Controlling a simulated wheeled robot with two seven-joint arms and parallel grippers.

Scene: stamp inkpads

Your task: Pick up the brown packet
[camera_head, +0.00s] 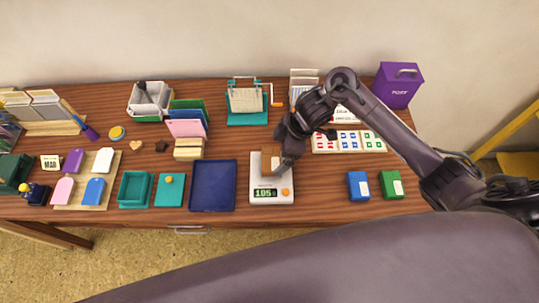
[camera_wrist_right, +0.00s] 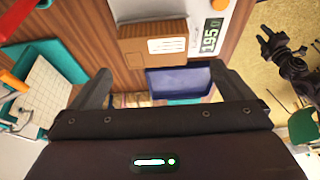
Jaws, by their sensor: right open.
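The brown packet (camera_head: 268,163) sits on the white scale (camera_head: 257,186), partly hidden behind my right gripper (camera_head: 279,152). In the right wrist view, the brown packet (camera_wrist_right: 152,42) is a box-like parcel with a white label, beyond the fingertips. My right gripper (camera_wrist_right: 164,80) is open and its fingers are spread with nothing between them. In the right wrist view a dark gripper (camera_wrist_right: 270,38), seemingly my left one, shows over the floor; its jaw state is unclear.
A blue tray (camera_head: 212,186) lies left of the scale. Blue (camera_head: 358,185) and green (camera_head: 391,185) boxes lie to its right. A teal-based device (camera_head: 247,103) with an orange handle and a sheet of stamps (camera_head: 349,141) lie behind. A purple box (camera_head: 399,86) stands at the back right.

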